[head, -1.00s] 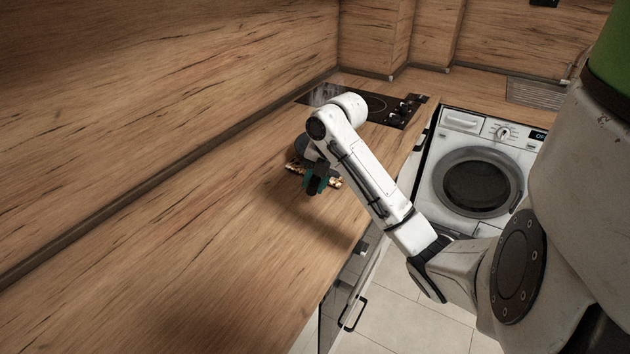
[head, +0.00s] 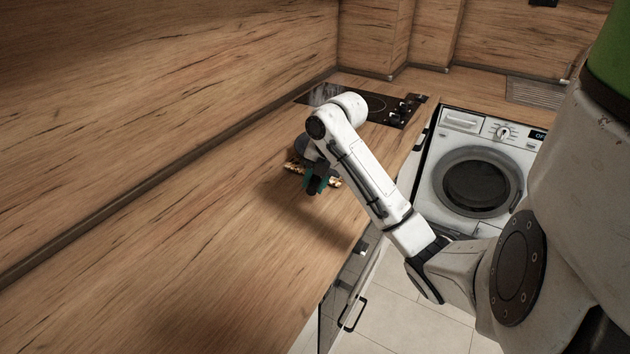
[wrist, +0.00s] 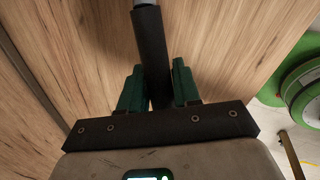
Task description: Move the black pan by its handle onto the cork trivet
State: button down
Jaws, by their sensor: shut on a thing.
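My gripper (wrist: 157,88) has its two green fingers on either side of the black pan's handle (wrist: 151,45) in the wrist view and is shut on it. The handle runs up out of the top of that view, where a grey piece joins it. In the head view my gripper (head: 315,184) is low over the counter, partly behind my arm. A dark part of the black pan (head: 302,147) shows left of my arm. A mottled brown edge, likely the cork trivet (head: 292,166), shows beside and below the pan. I cannot tell whether the pan touches it.
The wooden counter (head: 200,250) is clear in front of and left of my gripper. A black hob (head: 380,108) lies beyond it. The splashback (head: 150,90) rises along the left. A washing machine (head: 478,180) stands to the right, below the counter edge.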

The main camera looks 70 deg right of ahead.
aim_at(311, 196)
jog(key=shift+f+b, duration=0.3)
jog(key=shift+f, duration=0.05)
dwell(0.6)
jog(key=c, duration=0.7)
grip_release()
jog(key=shift+f, duration=0.15)
jog(key=shift+a, duration=0.2)
jog(key=shift+s+a, duration=0.15)
jog(key=shift+a, duration=0.9)
jog(key=shift+s+a, duration=0.1)
jog(key=shift+a, duration=0.9)
jog(key=shift+s+a+p, duration=0.15)
jog(key=shift+a+p, duration=0.7)
jog(key=shift+a, duration=0.4)
